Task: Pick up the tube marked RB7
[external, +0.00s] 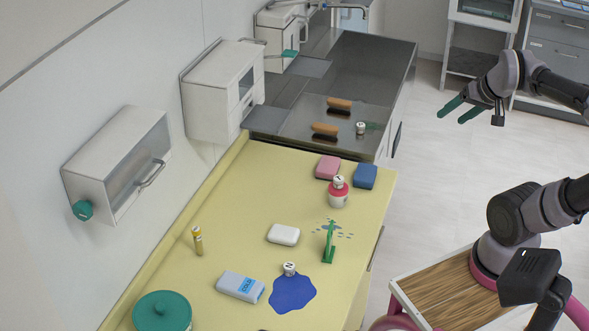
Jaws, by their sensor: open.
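A small yellow tube (198,243) with a white band stands upright on the yellow table (222,205), towards its wall side. Any marking on it is too small to read, so I cannot tell whether it says RB7. No other tube is clear to see. My gripper (451,119) has green fingers spread apart with nothing between them. It is up in the air over the floor at the upper right, well away from the tube and the table.
A wall cabinet (120,165) hangs left of the tube. Sponges (328,167) lie farther back.

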